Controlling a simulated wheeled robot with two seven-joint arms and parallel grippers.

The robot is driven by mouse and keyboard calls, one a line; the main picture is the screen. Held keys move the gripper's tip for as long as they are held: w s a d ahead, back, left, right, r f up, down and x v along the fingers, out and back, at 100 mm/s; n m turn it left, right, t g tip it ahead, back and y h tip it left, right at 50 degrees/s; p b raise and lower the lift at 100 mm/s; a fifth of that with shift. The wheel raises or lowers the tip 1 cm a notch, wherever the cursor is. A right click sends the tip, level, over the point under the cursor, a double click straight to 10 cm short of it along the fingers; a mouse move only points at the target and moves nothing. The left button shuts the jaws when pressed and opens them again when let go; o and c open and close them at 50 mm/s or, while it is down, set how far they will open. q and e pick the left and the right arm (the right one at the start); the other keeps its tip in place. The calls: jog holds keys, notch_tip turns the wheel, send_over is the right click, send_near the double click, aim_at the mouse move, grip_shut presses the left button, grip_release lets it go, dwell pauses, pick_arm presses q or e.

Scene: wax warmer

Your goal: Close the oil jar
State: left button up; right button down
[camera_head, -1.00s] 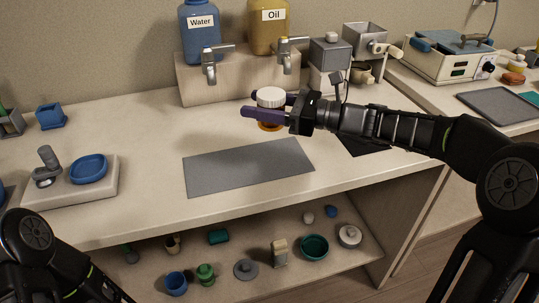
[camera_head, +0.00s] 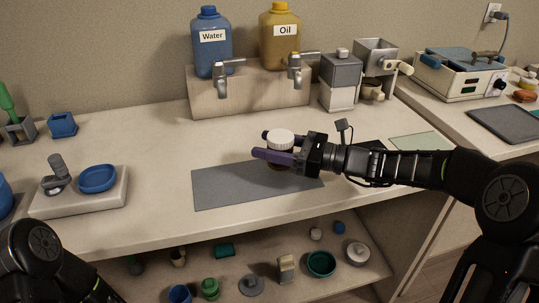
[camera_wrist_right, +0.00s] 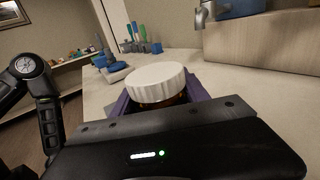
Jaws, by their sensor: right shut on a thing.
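The oil jar is a small amber-brown jar with a ribbed white lid (camera_head: 280,139) on top. My right gripper (camera_head: 264,146) is shut around the jar's body, its purple fingers on either side, just below the lid. The jar is at the back part of the grey mat (camera_head: 225,188); I cannot tell if it touches the mat. In the right wrist view the white lid (camera_wrist_right: 157,83) sits on the brown jar and looks level. Whether it is screwed tight cannot be seen. My left gripper is out of view; only my left arm shows at the lower left.
Behind stand the blue Water jug (camera_head: 211,45) and yellow Oil jug (camera_head: 280,40) with taps on a stand. A blue dish (camera_head: 97,178) is at the left. A grinder (camera_head: 341,75) stands back right. Several small items lie on the shelf below.

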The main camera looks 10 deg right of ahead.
jog(key=shift+f, duration=1.45)
jog(key=shift+f, duration=0.15)
jog(key=c, duration=0.6)
grip_release()
jog(key=shift+d+r, duration=0.1)
jog(key=shift+r, duration=0.1)
jog(key=v, duration=1.2)
jog(key=shift+f, duration=0.1)
